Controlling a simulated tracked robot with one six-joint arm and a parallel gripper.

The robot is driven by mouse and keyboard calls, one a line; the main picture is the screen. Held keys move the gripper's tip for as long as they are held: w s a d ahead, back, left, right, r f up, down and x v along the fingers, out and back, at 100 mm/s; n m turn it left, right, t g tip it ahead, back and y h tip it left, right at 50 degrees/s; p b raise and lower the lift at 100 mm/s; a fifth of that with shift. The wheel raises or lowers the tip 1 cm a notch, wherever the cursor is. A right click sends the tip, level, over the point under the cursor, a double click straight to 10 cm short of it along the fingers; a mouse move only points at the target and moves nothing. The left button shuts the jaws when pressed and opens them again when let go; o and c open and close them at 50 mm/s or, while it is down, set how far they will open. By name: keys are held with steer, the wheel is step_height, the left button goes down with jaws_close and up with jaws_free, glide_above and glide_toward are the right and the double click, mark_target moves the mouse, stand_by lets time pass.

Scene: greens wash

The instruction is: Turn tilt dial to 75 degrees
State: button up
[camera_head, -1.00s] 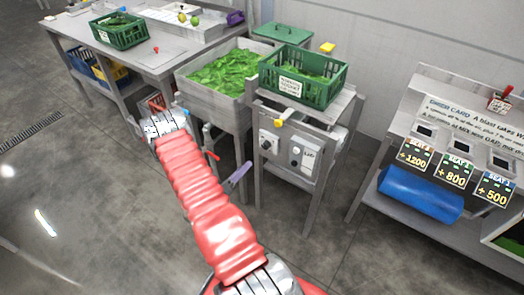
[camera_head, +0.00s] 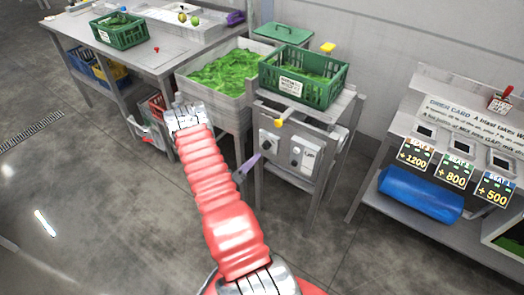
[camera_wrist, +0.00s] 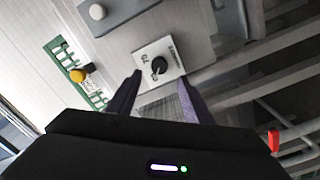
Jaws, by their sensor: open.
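A grey control panel (camera_head: 283,163) on the stand carries two round dials, a left one (camera_head: 267,145) and a right one (camera_head: 296,153). Their lettering is too small to read. In the wrist view a black dial (camera_wrist: 159,66) sits on a white plate (camera_wrist: 148,52) with small markings, and I cannot tell its angle or whether it is the tilt dial. My gripper (camera_wrist: 160,77) is open and empty, with its dark fingertips short of the dial, one on each side in the picture. In the head view a purple finger of my gripper (camera_head: 256,158) shows left of the panel.
A yellow-knobbed lever (camera_head: 279,122) juts out above the panel; its yellow knob also shows in the wrist view (camera_wrist: 77,75). A green crate (camera_head: 303,77) of greens stands on top. A sink of leaves (camera_head: 222,73) stands left, a bench with a blue roll (camera_head: 420,195) right.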

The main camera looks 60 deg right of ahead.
mark_target(265, 147)
steer(key=d, duration=0.2)
steer(key=s+d, duration=0.1)
steer(key=d, duration=0.5)
steer(key=shift+s, duration=0.15)
steer(key=shift+a, duration=0.1)
steer(key=c, duration=1.1)
